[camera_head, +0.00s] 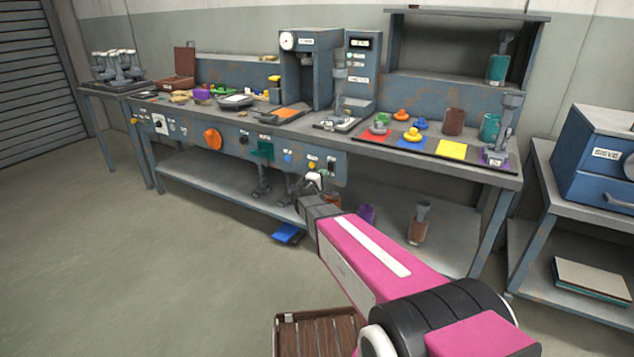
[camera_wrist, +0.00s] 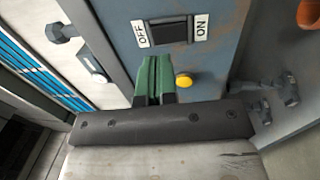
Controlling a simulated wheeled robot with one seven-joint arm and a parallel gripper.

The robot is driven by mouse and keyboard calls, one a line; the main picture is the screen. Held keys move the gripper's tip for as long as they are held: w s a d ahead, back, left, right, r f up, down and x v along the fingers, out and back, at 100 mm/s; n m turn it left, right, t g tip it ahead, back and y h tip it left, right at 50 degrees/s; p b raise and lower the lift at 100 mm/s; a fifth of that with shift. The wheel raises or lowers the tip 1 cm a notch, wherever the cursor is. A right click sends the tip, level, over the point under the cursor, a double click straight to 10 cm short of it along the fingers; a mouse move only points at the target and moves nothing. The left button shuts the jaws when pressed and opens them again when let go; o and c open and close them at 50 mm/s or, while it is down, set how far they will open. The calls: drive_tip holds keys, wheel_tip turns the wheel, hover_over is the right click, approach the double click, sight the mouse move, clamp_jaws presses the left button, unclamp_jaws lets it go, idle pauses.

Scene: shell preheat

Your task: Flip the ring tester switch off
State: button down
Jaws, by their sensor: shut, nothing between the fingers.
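A black rocker switch (camera_wrist: 170,31) sits on a blue-grey panel in the wrist view, with an OFF label (camera_wrist: 140,34) at its left end and an ON label (camera_wrist: 201,27) at its right end. I cannot tell which side is pressed in. My gripper (camera_wrist: 154,62) is shut and empty, its green fingertips just below the switch near the OFF end, apparently apart from it. In the head view, a small dark switch (camera_head: 331,166) shows on the bench's front panel, and my gripper (camera_head: 314,183) is close in front of that panel, its fingertips hard to make out.
A yellow button (camera_wrist: 183,81) is just right of the fingers in the wrist view. Above the panel, the workbench (camera_head: 420,155) carries machines, coloured mats and small parts. A wooden crate (camera_head: 290,321) is on the floor nearby. Open floor lies at the left.

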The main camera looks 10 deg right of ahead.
sight(330, 164)
drive_tip(key=shift+x, duration=2.55)
drive_tip(key=shift+w+d+r, duration=0.1)
drive_tip(key=shift+w, duration=0.05)
drive_tip(key=shift+s+a, duration=0.35)
drive_tip(key=s+a+r, duration=0.1)
drive_tip(key=s+a, duration=0.6)
drive_tip(key=s, duration=0.3)
drive_tip(key=shift+s+a+r, duration=0.3)
drive_tip(key=shift+s+r, duration=0.05)
